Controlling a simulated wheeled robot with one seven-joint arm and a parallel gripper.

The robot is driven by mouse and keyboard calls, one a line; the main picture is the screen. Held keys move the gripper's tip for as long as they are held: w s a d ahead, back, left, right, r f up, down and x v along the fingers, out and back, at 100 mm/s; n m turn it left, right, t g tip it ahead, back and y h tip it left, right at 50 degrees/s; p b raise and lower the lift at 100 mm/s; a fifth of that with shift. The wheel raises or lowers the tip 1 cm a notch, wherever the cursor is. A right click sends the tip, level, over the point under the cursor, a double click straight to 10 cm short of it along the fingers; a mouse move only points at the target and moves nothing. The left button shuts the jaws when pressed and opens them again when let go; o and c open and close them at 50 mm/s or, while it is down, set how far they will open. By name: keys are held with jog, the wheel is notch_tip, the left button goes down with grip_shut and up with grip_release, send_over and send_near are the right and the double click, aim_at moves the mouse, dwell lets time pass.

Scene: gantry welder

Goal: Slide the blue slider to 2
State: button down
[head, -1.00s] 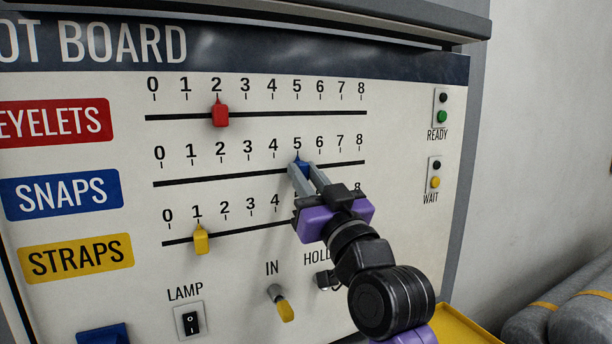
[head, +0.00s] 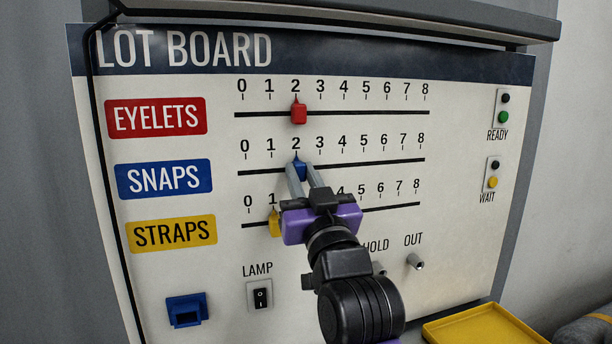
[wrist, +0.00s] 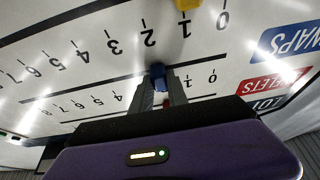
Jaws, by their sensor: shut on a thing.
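The blue slider (head: 300,170) is on the middle track, the SNAPS row, with its pointer at the 2 mark. My gripper (head: 305,180) is shut on it, one finger on each side. In the wrist view the blue slider (wrist: 158,74) shows between the fingertips of my gripper (wrist: 160,88), near an upside-down 2. The SNAPS scale (head: 375,143) runs from 0 to 8 above the track.
The red slider (head: 298,114) sits at 2 on the track above. The yellow slider (head: 274,224) is near 1 on the track below, partly behind my gripper. A lamp switch (head: 261,295) and an OUT knob (head: 415,262) are lower down. A yellow tray (head: 480,330) is at bottom right.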

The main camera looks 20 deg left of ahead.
jog(key=c, duration=1.3)
grip_release()
jog(key=b+v, duration=0.2)
jog(key=v, duration=0.5)
jog(key=shift+s+d+f, duration=0.1)
jog(key=shift+s+d, duration=0.1)
jog(key=shift+s, duration=0.15)
